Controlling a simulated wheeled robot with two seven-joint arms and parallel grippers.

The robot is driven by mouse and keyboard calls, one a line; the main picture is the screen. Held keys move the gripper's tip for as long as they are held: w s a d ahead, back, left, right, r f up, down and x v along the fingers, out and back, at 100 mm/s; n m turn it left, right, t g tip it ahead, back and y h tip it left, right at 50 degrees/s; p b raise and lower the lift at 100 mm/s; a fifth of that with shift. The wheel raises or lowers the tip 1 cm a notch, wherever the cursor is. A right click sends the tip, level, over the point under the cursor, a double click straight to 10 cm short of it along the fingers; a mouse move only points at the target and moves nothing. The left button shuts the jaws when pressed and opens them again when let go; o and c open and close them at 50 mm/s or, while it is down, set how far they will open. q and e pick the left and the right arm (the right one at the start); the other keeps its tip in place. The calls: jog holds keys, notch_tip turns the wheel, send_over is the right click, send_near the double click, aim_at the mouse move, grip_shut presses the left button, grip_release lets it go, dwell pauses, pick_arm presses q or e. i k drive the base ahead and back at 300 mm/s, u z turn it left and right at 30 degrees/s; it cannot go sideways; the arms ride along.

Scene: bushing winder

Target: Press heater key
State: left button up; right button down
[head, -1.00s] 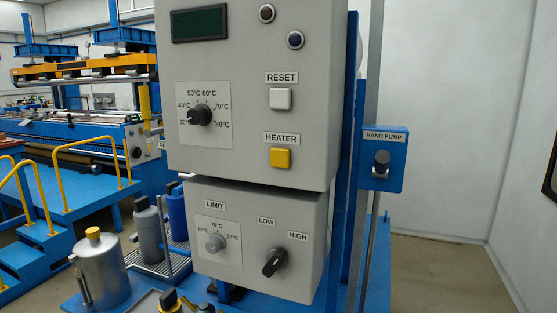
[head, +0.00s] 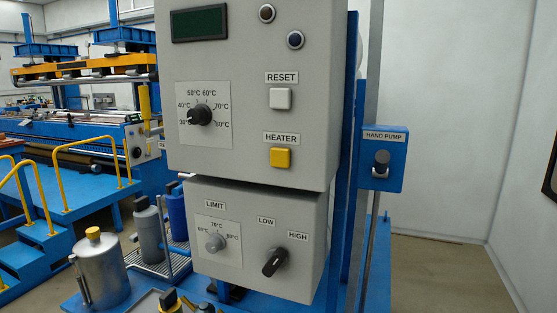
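The heater key (head: 280,158) is a yellow square button low on the right of the upper grey control box (head: 240,120). A HEATER label (head: 281,138) sits just above it. The key is unobstructed and nothing touches it. Whether it is pressed in cannot be told. Neither of my grippers is in the head view.
Above the key is a white RESET button (head: 280,98). A black temperature dial (head: 200,115) is to its left. Below is a grey box with a limit knob (head: 215,243) and a LOW/HIGH switch (head: 274,262). A blue hand pump box (head: 384,172) stands at the right.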

aim_at(280, 158)
jog(key=k, duration=0.5)
jog(key=u, duration=1.8)
jog(key=i, duration=0.95)
jog(key=z, duration=1.55)
